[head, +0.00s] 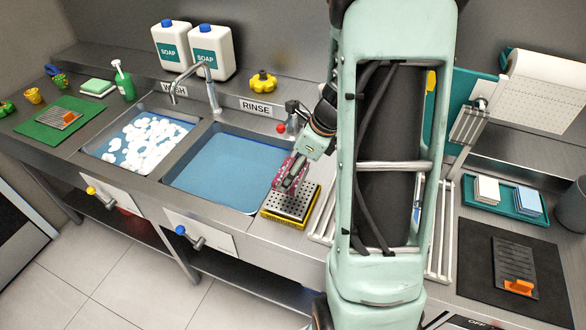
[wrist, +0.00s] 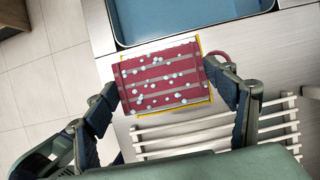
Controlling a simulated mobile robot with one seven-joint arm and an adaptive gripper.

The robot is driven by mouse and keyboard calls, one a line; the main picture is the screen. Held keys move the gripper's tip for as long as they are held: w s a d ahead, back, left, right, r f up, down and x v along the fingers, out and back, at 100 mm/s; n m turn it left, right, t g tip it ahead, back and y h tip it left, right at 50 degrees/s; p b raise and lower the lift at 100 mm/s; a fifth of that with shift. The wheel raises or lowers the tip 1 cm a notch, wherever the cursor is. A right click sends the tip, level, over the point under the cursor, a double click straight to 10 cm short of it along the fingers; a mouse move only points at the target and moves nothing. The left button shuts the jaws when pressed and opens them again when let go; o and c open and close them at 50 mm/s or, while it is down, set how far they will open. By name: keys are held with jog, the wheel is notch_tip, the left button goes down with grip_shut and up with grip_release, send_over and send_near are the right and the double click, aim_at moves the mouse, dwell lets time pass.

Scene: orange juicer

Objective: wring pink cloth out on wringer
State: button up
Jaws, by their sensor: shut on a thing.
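My gripper (head: 294,172) is shut on the pink cloth (head: 281,171), just above the wringer (head: 297,205) in the head view. The wringer is a dotted grey plate on a yellow base, right of the rinse basin. In the wrist view, my gripper's fingers (wrist: 168,86) pinch the cloth (wrist: 160,82) at its left and right sides. The cloth is dark pink with paler stripes and many whitish-blue droplets or suds. It covers most of the wringer, leaving a yellow edge (wrist: 205,62) showing. I cannot tell whether the cloth touches the plate.
The blue-water rinse basin (head: 225,165) lies left of the wringer, and the sudsy wash basin (head: 145,140) farther left. A white rack (wrist: 215,125) lies close to my gripper. A faucet (head: 212,88) and a red-knobbed lever (head: 281,128) stand behind. A teal tray (head: 508,213) is at right.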

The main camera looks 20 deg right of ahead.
jog(key=shift+f+b, duration=2.45)
jog(key=shift+f, duration=0.3)
jog(key=shift+f+b, duration=0.8)
jog(key=shift+f, duration=0.3)
notch_tip(320, 180, up, 7)
jog(key=p, duration=0.6)
jog(key=shift+r+p, duration=0.1)
jog(key=shift+p, duration=0.25)
